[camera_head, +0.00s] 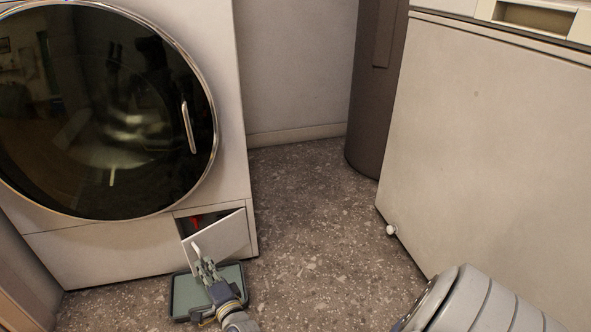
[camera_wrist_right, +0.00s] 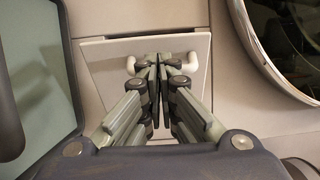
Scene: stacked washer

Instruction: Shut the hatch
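The white hatch (camera_head: 222,234) at the washer's lower right stands partly open. It leans outward, and a dark opening with something red (camera_head: 196,222) inside shows above it. The hatch also shows in the right wrist view (camera_wrist_right: 110,53), with its white handle (camera_wrist_right: 190,62) on its face. My right gripper (camera_head: 202,264) is right at the hatch's front, by the handle. In the wrist view its fingertips (camera_wrist_right: 153,62) are together in front of the handle's middle, which they hide. Contact with the handle cannot be made out. My left gripper is not in view.
The washer's round glass door (camera_head: 110,110) is shut above the hatch. A dark-rimmed green tray (camera_head: 185,296) lies on the floor below the hatch, beside my right gripper. A white cabinet (camera_head: 490,140) and a brown cylinder (camera_head: 372,100) stand to the right. Speckled floor (camera_head: 315,220) between is clear.

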